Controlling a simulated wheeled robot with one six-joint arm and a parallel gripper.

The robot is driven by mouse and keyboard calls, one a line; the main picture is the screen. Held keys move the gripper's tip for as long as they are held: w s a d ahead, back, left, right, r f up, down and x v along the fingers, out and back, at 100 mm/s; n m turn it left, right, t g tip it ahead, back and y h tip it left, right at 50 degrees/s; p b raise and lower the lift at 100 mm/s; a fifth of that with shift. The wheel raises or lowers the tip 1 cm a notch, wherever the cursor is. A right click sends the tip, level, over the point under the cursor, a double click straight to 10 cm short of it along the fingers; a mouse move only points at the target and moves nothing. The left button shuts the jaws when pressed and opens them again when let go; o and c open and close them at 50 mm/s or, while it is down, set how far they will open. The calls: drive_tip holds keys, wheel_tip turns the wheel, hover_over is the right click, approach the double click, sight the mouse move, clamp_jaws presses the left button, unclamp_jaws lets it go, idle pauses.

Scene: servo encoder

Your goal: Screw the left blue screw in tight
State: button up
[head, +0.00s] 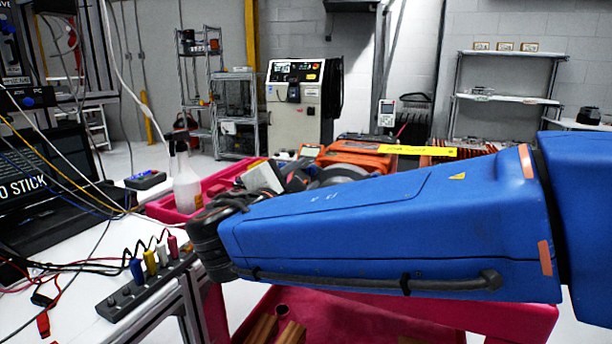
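Several coloured plugs or knobs stand on a dark terminal strip (148,284) at the lower left. The leftmost is blue (137,271), beside a yellow one (150,262), a white one and a red one. Another blue knob (28,102) sits on a panel at the left edge. I cannot tell whether either is the left blue screw. My blue arm crosses the right and middle of the view. My gripper cannot be made out.
Loose cables and a dark laptop (50,180) crowd the white table (70,320) at left. A white spray bottle (187,182) stands behind it. A pink-red cart (480,312) with an orange case (358,158) lies behind and below my arm. Shelves stand farther back.

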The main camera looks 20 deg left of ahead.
drive_tip(key=shift+w, duration=0.7)
drive_tip(key=shift+c, duration=0.4)
clamp_jaws()
drive_tip(key=shift+m, duration=0.3)
